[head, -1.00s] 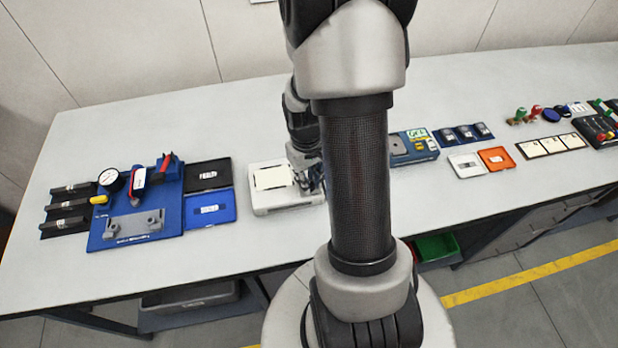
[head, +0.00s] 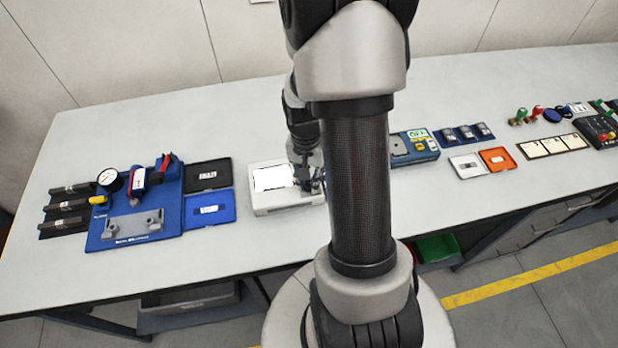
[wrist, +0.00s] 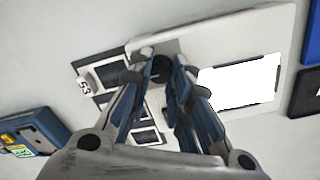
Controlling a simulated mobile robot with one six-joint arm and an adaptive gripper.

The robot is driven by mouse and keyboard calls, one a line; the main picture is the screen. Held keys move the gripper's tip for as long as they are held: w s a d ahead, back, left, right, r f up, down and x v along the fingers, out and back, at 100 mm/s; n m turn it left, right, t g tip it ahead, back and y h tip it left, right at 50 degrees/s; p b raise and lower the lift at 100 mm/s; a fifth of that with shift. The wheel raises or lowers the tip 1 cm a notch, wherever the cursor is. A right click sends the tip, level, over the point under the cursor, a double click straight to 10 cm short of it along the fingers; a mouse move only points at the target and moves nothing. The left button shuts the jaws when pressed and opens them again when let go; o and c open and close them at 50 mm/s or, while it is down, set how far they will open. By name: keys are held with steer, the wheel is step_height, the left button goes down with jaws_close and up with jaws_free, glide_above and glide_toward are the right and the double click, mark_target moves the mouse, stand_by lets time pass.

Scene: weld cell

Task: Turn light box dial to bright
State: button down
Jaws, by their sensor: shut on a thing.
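The light box (head: 260,207) is a white box on the bench, left of my arm in the head view. Its panel (head: 272,178) glows bright white, and the panel also shows in the wrist view (wrist: 240,84). The dark round dial (wrist: 161,68) sits on the box beside the panel. My gripper (wrist: 162,76) is over the dial and shut on it, with a finger on each side. In the head view my gripper (head: 312,182) is at the box's right end, and the dial is hidden there.
A blue fixture with a gauge (head: 140,205) and black and blue trays (head: 208,209) stand to the left. A blue instrument (head: 413,148) stands to the right of my arm. Orange (head: 497,160) and white trays lie farther right. The bench's back strip is clear.

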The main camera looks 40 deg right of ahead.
mark_target(307, 182)
steer(key=shift+m, duration=0.6)
steer(key=c, duration=1.4)
jaws_free()
steer(key=shift+c, duration=0.2)
steer(key=shift+r, duration=0.1)
step_height(307, 182, up, 12)
steer(key=shift+w, duration=0.2)
steer(key=shift+a, duration=0.15)
